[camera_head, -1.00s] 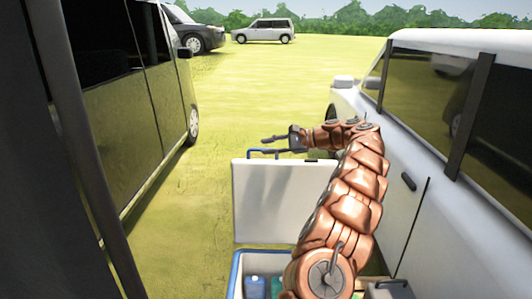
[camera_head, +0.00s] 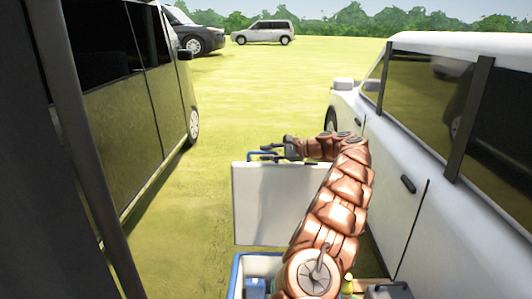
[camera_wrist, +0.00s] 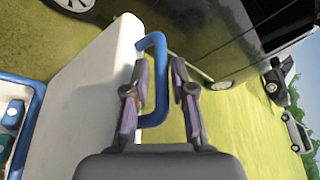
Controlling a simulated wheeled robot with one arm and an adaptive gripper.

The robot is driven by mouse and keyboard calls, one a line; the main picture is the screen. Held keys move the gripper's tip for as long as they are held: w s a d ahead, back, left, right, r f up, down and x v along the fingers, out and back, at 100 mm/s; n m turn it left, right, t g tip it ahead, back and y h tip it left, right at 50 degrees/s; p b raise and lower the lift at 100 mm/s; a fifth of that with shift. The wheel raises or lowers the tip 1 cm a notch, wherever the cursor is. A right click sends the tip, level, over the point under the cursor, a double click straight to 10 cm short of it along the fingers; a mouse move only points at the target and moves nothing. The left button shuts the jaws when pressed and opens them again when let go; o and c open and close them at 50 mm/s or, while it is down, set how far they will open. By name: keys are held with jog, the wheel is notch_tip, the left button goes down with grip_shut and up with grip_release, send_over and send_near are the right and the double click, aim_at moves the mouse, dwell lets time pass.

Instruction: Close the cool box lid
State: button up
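The cool box lid (camera_head: 275,200) stands upright and open, a white panel with a blue handle (camera_head: 262,155) at its top edge. The blue-rimmed cool box (camera_head: 236,275) is at the bottom of the head view, partly hidden by my arm. My gripper (camera_head: 283,147) is at the lid's top edge by the handle. In the wrist view my gripper (camera_wrist: 160,64) is open, with the outer bar of the handle (camera_wrist: 162,85) between its fingers. One finger is inside the handle loop beside the lid (camera_wrist: 95,90), the other outside it. A gap shows beside the right finger.
A dark van (camera_head: 130,100) stands on the left and a white vehicle (camera_head: 400,190) close on the right. Grass (camera_head: 260,90) lies open between them. The cool box holds blue items (camera_head: 255,287). A dark grey object (camera_head: 390,290) is right of the box.

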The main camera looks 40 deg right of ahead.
jog(key=shift+w+a+f, duration=0.15)
jog(key=shift+w+a, duration=0.05)
jog(key=shift+w, duration=0.15)
grip_shut()
jog(key=shift+d+f, duration=0.1)
jog(key=shift+d, duration=0.05)
dwell(0.3)
